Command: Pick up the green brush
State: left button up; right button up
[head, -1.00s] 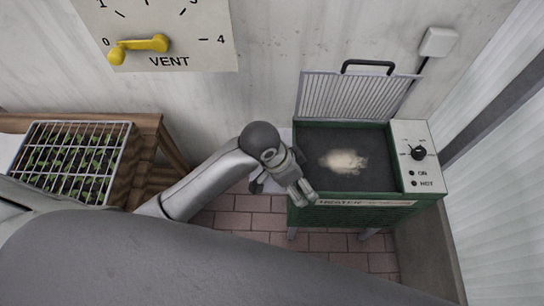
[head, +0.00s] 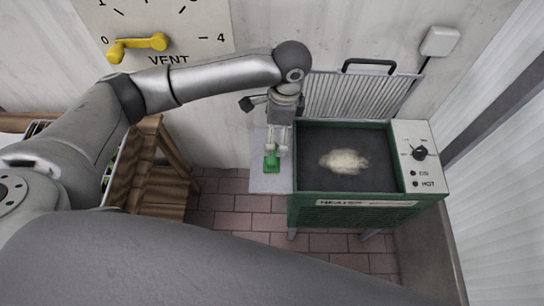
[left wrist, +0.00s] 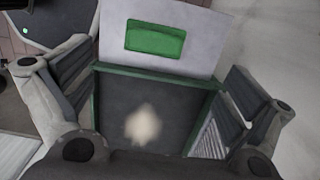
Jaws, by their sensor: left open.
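The green brush (head: 271,163) lies on a pale side shelf (head: 270,184) at the left of the green heater (head: 350,212). My left gripper (head: 277,150) points down over the shelf beside the brush in the head view and partly covers its far end. In the left wrist view the brush (left wrist: 155,40) lies on the shelf (left wrist: 200,20), beyond the spread fingers of my open left gripper (left wrist: 157,72). Nothing is between the fingers, and I see no contact with the brush. My right gripper is not in view.
The heater has an open top with a pale patch (head: 344,161) on its dark bed, a raised grille lid (head: 350,95) and a control panel (head: 416,155). A wooden bench (head: 150,185) stands at left. A yellow vent lever (head: 140,44) is on the wall.

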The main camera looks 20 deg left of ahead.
pick_arm(q)
jog(key=f, duration=0.4)
jog(key=shift+s+a+f, duration=0.1)
jog(key=shift+a+f, duration=0.15)
jog(key=shift+f, duration=0.1)
jog(key=shift+s+f, duration=0.15)
jog(key=shift+f, duration=1.2)
jog(key=shift+s+f, duration=0.15)
jog(key=shift+f, duration=1.2)
jog(key=c, duration=1.2)
jog(key=shift+r, duration=0.45)
notch_tip(320, 180, up, 2)
jog(key=shift+r, duration=0.25)
jog(key=s+d+r, duration=0.2)
jog(key=s+r, duration=0.3)
jog(key=s, duration=0.1)
jog(key=s+d+r, duration=0.2)
jog(key=s+r, duration=0.2)
jog(key=s, duration=0.3)
jog(key=shift+s+d+r, duration=0.15)
jog(key=shift+d+r, duration=0.1)
jog(key=shift+r, duration=0.1)
